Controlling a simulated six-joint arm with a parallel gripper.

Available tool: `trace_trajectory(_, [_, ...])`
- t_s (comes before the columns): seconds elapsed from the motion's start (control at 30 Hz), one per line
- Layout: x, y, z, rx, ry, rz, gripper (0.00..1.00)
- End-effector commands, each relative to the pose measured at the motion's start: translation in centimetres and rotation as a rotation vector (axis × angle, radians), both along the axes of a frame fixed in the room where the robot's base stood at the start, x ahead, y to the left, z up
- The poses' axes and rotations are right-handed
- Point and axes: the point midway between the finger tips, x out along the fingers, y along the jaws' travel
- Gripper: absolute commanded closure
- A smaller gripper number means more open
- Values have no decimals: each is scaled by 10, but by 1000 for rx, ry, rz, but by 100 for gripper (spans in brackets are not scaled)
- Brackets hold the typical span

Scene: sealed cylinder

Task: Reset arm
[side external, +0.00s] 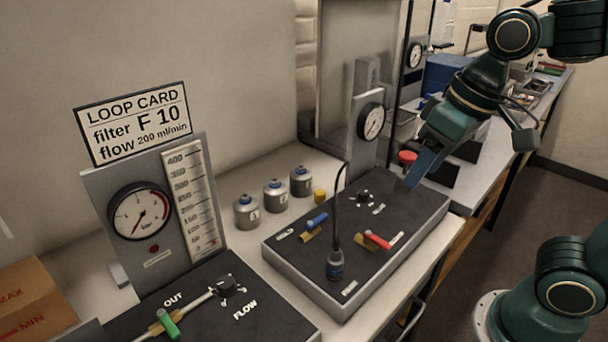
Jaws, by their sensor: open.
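My gripper (416,176) hangs at the upper right, pointing down and to the left, with its blue fingers in front of the far right corner of the black-topped panel (335,255). The jaws are open, and I see nothing held between them. The gap between the fingers is hard to make out from this side. A red round knob (407,157) shows just behind the fingers; I cannot tell how far apart they are. On the panel are a blue-handled valve (316,221), a red-handled valve (377,239) and a small dark bottle-like cylinder (335,265) with a thin curved hose.
Three grey canisters (274,196) stand behind the panel. At left are a pressure gauge (140,211), a flow scale (194,199), a loop card (133,124) and a green-handled valve (168,324). A second gauge (371,121) stands near my gripper. A cardboard box (32,300) sits lower left.

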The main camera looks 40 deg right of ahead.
Motion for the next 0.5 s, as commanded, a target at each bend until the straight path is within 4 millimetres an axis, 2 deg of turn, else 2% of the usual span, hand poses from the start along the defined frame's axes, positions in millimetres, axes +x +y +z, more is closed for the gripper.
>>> trace_trajectory(0.2, [-29, -23, -5, -20, -106, -10, 48])
trace_trajectory(0.5, [-48, -35, -13, -46, -179, -12, 48])
